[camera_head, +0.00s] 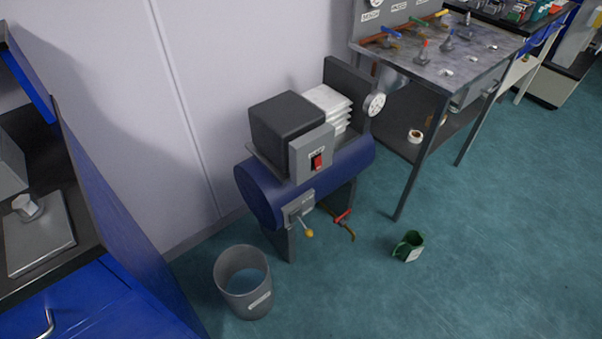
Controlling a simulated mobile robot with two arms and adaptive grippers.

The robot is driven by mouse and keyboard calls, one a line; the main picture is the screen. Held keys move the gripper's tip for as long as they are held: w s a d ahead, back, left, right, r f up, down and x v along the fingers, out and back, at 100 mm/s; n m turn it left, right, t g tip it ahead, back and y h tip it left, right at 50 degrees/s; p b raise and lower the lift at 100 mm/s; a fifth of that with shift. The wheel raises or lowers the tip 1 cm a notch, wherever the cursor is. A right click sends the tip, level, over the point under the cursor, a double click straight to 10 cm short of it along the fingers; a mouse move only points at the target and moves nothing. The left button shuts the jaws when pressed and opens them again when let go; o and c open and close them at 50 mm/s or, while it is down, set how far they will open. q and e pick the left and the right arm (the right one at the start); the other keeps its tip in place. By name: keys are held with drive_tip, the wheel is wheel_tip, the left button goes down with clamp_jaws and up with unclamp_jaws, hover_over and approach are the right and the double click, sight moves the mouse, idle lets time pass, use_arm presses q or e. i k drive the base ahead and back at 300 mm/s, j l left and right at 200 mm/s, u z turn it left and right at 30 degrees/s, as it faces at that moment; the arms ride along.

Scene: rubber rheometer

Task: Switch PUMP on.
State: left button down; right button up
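The pump unit is a blue horizontal tank (262,195) on dark legs, standing on the floor by the wall. A dark grey motor block (287,121) sits on top, beside white ribbed fins (330,105). A grey switch box (311,152) on its front carries a small label, too small to read surely, and a red rocker switch (317,161). I cannot tell which way the rocker is set. Below is a grey box with a yellow-knobbed lever (308,232) and a red-handled valve (342,216). Neither gripper is in view.
A grey bin (243,283) stands in front of the tank and a green container (408,246) lies to its right. A blue cabinet (75,300) stands at left. A metal-topped table (440,72) with valves is at right. The floor at lower right is clear.

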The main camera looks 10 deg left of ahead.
sight(317, 161)
drive_tip(key=k+j+z, duration=0.15)
drive_tip(key=j, duration=0.3)
drive_tip(key=k+j+z, duration=0.15)
drive_tip(key=k+j, duration=0.15)
drive_tip(key=k+j+z, duration=0.15)
drive_tip(key=j, duration=0.35)
drive_tip(key=k, duration=0.1)
